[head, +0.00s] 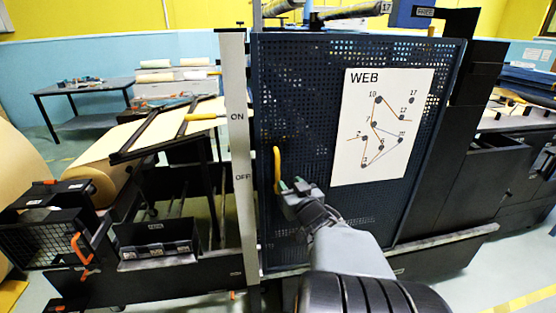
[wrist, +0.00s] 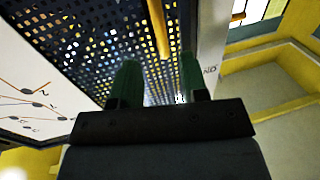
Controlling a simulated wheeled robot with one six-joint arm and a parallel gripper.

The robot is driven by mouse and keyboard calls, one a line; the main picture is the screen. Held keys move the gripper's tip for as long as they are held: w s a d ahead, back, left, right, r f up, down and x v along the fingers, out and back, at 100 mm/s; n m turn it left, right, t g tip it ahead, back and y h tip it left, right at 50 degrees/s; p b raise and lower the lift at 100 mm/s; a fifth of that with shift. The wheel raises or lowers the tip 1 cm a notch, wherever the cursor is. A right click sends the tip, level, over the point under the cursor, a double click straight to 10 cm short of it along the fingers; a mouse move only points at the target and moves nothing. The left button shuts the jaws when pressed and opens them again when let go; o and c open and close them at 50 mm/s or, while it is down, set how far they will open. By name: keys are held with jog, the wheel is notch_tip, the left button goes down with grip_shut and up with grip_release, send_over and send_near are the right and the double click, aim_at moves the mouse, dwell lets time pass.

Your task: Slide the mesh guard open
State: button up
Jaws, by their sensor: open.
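The mesh guard (head: 305,110) is a dark blue perforated panel standing upright in the middle of the head view. A yellow handle (head: 277,170) is fixed near its left edge. My gripper (head: 291,187) is just right of the handle's lower part, its green fingers apart and empty. In the wrist view the handle (wrist: 158,28) runs down toward the gap between the fingers (wrist: 155,85), with the mesh (wrist: 75,35) behind it. I cannot tell whether the fingers touch the handle.
A pale post (head: 237,130) marked ON and OFF stands at the guard's left edge. A white WEB diagram sheet (head: 385,125) is on the guard. A large kraft roll (head: 105,165) and a black open-framed unit lie to the left. Floor shows at lower right.

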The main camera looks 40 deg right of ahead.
aim_at(279, 171)
jog(key=p+x, duration=0.2)
jog(key=x, duration=0.7)
jog(key=shift+w, duration=0.1)
jog(key=shift+c, duration=0.5)
grip_shut()
